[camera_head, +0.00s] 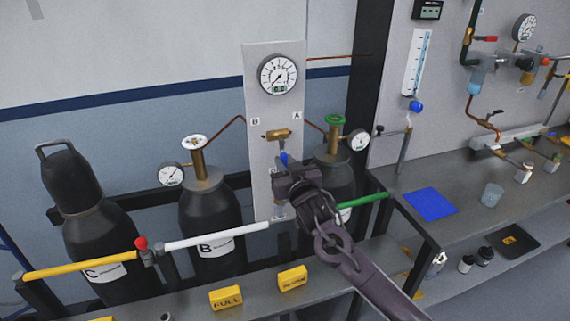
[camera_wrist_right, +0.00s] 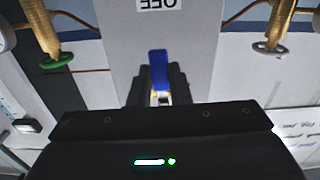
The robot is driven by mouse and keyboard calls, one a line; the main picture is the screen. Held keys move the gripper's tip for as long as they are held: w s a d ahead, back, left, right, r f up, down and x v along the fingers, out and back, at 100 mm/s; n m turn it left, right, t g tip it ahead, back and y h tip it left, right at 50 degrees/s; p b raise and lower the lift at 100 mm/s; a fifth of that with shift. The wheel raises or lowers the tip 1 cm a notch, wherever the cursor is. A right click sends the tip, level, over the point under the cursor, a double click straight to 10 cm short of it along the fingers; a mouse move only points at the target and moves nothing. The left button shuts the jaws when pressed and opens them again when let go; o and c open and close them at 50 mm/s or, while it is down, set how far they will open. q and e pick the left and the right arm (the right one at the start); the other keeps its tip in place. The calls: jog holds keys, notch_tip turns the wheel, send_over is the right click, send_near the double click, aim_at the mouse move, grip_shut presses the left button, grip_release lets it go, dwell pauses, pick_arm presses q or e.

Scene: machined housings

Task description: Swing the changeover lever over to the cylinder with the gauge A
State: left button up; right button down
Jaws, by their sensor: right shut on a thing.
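The changeover lever has a blue handle (camera_head: 284,159) that hangs below a brass valve (camera_head: 277,135) on the grey panel (camera_head: 259,85). The panel is marked B at left and A at right. My right gripper (camera_head: 290,172) is shut on the blue handle, which also shows between the fingers in the right wrist view (camera_wrist_right: 158,72). The lever looks about straight down, near an upside-down OFF label (camera_wrist_right: 157,3) in that view. On the A side stands a dark cylinder (camera_head: 342,177) with a green handwheel and a gauge (camera_head: 358,140); my gripper partly covers it. My left gripper is out of view.
Cylinder B (camera_head: 207,212) with a white handwheel and its gauge (camera_head: 171,174) stands left; cylinder C (camera_head: 98,232) is farther left. A coloured rail (camera_head: 216,235) crosses in front. Yellow blocks (camera_head: 226,297) sit on the front ledge. A workbench (camera_head: 463,205) is at right.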

jog(key=shift+w+d+r+n+b, duration=0.2)
jog(key=shift+d+r+n+b, duration=0.3)
jog(key=shift+n, duration=1.25)
jog(key=shift+w+d+r+n+b, duration=0.25)
jog(key=shift+d+n, duration=0.45)
jog(key=shift+n, duration=1.1)
jog(key=shift+w+d+r+n+b, duration=0.15)
jog(key=shift+d+r+n+b, duration=0.35)
jog(key=shift+n, duration=1.25)
jog(key=shift+d+f, duration=0.15)
jog(key=c, duration=1.3)
grip_release()
jog(key=shift+c, duration=0.2)
jog(key=b+v, duration=0.2)
jog(key=v, duration=0.6)
jog(key=shift+w, duration=0.1)
